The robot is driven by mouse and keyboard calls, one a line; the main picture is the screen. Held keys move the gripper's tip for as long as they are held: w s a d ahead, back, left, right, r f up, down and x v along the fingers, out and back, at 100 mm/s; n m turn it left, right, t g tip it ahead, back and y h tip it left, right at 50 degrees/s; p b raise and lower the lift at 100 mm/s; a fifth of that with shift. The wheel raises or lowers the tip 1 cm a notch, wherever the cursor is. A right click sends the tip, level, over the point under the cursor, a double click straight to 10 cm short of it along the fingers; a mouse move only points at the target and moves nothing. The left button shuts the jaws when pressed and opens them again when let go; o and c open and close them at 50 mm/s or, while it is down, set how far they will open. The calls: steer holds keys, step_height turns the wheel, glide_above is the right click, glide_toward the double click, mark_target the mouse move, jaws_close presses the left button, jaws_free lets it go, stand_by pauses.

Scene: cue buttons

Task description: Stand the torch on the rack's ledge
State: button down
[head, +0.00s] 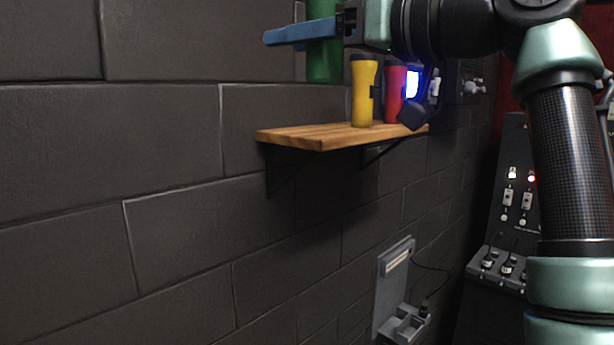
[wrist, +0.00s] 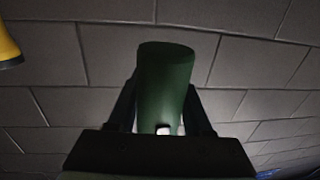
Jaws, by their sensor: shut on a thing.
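My gripper (head: 290,35) is shut on a green torch (head: 324,64), with one blue finger across it in the head view. In the wrist view the green torch (wrist: 165,75) sits between the two dark fingers. In the head view it looks upright, its lower end above the left part of the wooden ledge (head: 310,134), with a gap between. Its top is cut off by the picture's edge. A yellow torch (head: 363,90) and a red torch (head: 392,95) stand on the ledge to its right. My arm partly covers the red one.
Dark block wall lies behind and below the ledge, which rests on black brackets. The left part of the ledge is bare. A grey wall unit with a plate (head: 393,285) hangs lower down. A dark control panel (head: 510,205) stands at right, partly behind my arm.

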steer(key=s+f+m+t+h+b, duration=0.2)
steer(key=s+f, duration=0.5)
steer(key=f, duration=1.8)
steer(key=s+f+m+t+h+b, duration=0.2)
steer(key=s+f+m+h, duration=0.3)
steer(key=f, duration=2.1)
steer(key=s+f+m+t+h+b, duration=0.3)
steer(key=s+f+h, duration=0.4)
steer(key=f, duration=1.9)
steer(key=shift+s+d+b, duration=0.3)
steer(key=shift+s+d, duration=0.1)
steer(key=shift+s, duration=0.7)
steer(key=shift+r, duration=0.1)
